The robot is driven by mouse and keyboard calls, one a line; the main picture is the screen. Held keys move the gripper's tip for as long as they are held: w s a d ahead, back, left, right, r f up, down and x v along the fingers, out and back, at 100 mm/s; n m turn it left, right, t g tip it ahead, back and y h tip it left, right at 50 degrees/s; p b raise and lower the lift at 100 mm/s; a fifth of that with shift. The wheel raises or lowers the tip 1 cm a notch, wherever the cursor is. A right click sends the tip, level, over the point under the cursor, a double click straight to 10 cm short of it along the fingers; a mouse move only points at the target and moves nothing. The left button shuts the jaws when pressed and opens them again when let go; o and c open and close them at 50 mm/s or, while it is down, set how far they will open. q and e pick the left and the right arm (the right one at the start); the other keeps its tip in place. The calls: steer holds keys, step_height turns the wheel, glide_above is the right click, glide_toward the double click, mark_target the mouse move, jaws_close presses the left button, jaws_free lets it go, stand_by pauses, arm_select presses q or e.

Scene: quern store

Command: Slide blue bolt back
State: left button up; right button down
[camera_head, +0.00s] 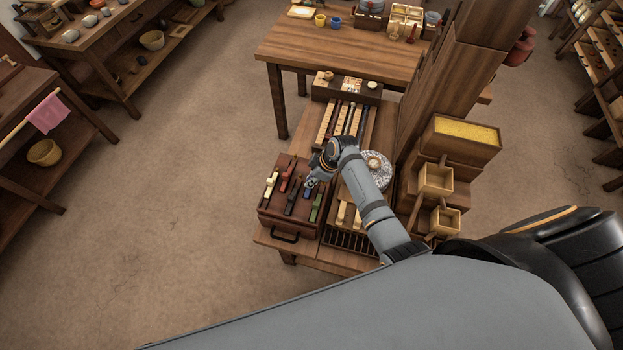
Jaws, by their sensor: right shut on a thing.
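A reddish-brown box (265,213) with a dark front handle stands on the low wooden bench. Several coloured bolts lie on its top: a pale yellow one (269,187), a red one (287,175), a dark one (291,201) and a green one (316,208). My right gripper (310,184) reaches down from the right over the far right part of the box. It is shut on the blue bolt (308,190), which is small and mostly hidden by the fingers. My left gripper is not in view.
Right of the box is a slotted rack (349,239) with pale pieces. A round speckled stone (378,165) sits behind my forearm. A tall wooden post with a yellow-filled bin (466,131) stands at the right. A table (340,45) stands behind.

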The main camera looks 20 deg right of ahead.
steer(key=shift+w+d+f+b, duration=0.1)
steer(key=shift+w+d+b, duration=0.1)
steer(key=shift+w+b, duration=0.1)
steer(key=w+d, duration=0.1)
steer(key=w+d+b, duration=0.1)
steer(key=w, duration=0.1)
steer(key=shift+d, duration=0.1)
steer(key=shift+r, duration=0.25)
